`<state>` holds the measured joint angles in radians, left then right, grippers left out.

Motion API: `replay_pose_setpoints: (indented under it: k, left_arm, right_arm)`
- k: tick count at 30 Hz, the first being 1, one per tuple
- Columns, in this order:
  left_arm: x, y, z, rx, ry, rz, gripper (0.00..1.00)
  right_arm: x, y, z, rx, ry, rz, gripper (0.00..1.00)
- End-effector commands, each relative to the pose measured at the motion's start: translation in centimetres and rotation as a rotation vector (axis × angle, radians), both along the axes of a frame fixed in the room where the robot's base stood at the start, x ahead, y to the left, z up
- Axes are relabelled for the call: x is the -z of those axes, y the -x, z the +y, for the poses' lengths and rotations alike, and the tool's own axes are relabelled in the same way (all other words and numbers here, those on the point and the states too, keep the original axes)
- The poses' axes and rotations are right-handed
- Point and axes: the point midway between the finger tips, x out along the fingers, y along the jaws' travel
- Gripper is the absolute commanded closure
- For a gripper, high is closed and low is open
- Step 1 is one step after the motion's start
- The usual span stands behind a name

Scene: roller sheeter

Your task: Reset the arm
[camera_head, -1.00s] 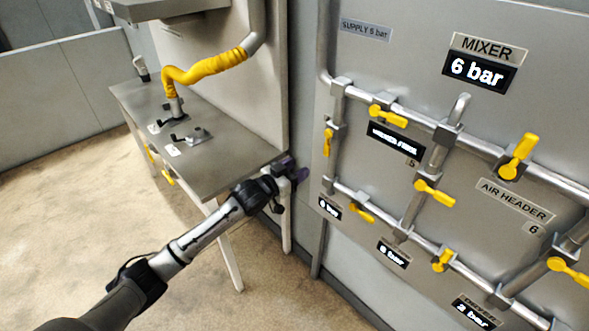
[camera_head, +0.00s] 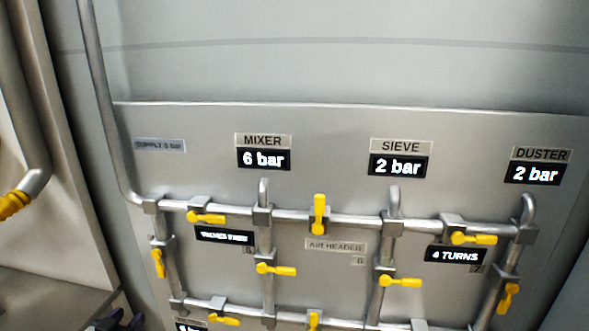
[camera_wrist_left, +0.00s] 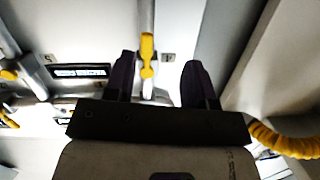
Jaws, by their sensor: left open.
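My left gripper (camera_head: 124,320) shows only as dark purple fingertips at the bottom left edge of the head view; the rest of that arm is out of frame. In the left wrist view the gripper (camera_wrist_left: 159,65) is open, its two dark purple fingers apart. A yellow valve handle (camera_wrist_left: 148,50) on a pipe appears between the fingers in that picture. I cannot tell whether the fingers touch it; nothing is gripped. My right gripper is in neither view.
A grey panel (camera_head: 330,130) carries pipes, several yellow valve handles (camera_head: 318,212) and pressure displays (camera_head: 263,158). MIXER reads 6 bar; SIEVE and DUSTER (camera_head: 533,173) read 2 bar. A yellow-wrapped hose (camera_head: 14,204) is at the left edge; it also appears in the wrist view (camera_wrist_left: 283,140).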

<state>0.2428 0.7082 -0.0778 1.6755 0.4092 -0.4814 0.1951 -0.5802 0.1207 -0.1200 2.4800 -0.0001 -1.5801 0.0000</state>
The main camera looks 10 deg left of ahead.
Motion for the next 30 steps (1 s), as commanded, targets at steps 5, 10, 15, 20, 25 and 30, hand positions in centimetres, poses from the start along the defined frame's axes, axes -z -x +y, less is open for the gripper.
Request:
replay_pose_setpoints:
  k: [5,10,15,20,25,30]
  left_arm:
    - [1.1,2.2,-0.4,-0.064,-0.197,0.252,0.5]
    - [-0.2,5.7,-4.1,-0.095,-0.337,0.406,0.5]
    - [2.8,12.9,-10.6,-0.079,-0.362,0.574,0.5]
    - [6.8,21.2,-16.8,-0.019,-0.267,0.684,0.5]
    - [10.6,28.4,-21.2,0.042,-0.133,0.79,0.5]
    - [14.4,33.7,-23.3,0.058,-0.048,0.93,0.5]
  right_arm:
    - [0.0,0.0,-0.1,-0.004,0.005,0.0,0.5]
    - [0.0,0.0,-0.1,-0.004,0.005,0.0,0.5]
    - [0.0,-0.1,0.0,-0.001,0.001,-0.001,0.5]
    - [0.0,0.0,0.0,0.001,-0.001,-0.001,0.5]
    - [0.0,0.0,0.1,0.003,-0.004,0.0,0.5]
    - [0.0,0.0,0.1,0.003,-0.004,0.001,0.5]
